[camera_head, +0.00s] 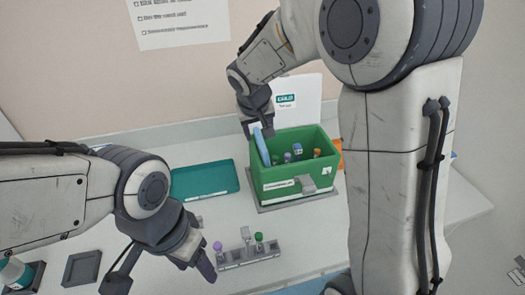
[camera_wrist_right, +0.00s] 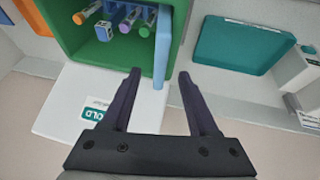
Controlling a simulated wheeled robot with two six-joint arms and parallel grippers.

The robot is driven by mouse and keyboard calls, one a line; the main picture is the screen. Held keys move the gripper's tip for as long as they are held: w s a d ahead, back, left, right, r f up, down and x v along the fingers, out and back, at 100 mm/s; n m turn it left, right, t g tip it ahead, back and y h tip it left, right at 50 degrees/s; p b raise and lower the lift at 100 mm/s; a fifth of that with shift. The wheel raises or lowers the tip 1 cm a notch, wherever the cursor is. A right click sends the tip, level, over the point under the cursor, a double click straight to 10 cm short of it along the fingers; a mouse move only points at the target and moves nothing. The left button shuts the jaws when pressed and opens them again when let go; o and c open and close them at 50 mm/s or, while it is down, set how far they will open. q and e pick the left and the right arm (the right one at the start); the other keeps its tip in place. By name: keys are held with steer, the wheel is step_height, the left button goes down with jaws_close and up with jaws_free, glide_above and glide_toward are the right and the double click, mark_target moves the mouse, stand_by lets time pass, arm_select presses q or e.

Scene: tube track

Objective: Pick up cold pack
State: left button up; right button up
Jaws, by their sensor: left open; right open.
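The cold pack is a thin light-blue slab (camera_head: 262,148) standing upright at the left end inside the green box (camera_head: 291,185). It also shows edge-on in the right wrist view (camera_wrist_right: 161,45). My right gripper (camera_head: 257,122) is above that end of the box, pointing down. In the right wrist view its two fingers (camera_wrist_right: 159,75) are open, with the near end of the slab in line with the gap between them. I cannot tell whether they touch it. My left gripper (camera_head: 193,258) is open and empty above the front of the table, left of the tube rack.
Several capped tubes (camera_wrist_right: 123,22) stand in the green box, whose white lid (camera_head: 300,95) is raised behind it. A teal tray (camera_head: 205,181) lies left of the box. A grey rack (camera_head: 247,255) with tubes sits in front. A dark square plate (camera_head: 82,268) lies at left.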

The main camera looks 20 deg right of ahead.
mark_target(260, 140)
steer(key=p+x, duration=0.1)
steer(key=x, duration=0.4)
steer(key=shift+p, duration=0.4)
steer(key=shift+w+f, duration=0.15)
steer(key=shift+f, duration=0.05)
steer(key=shift+f+b, duration=0.25)
steer(key=shift+b, duration=0.2)
jaws_close()
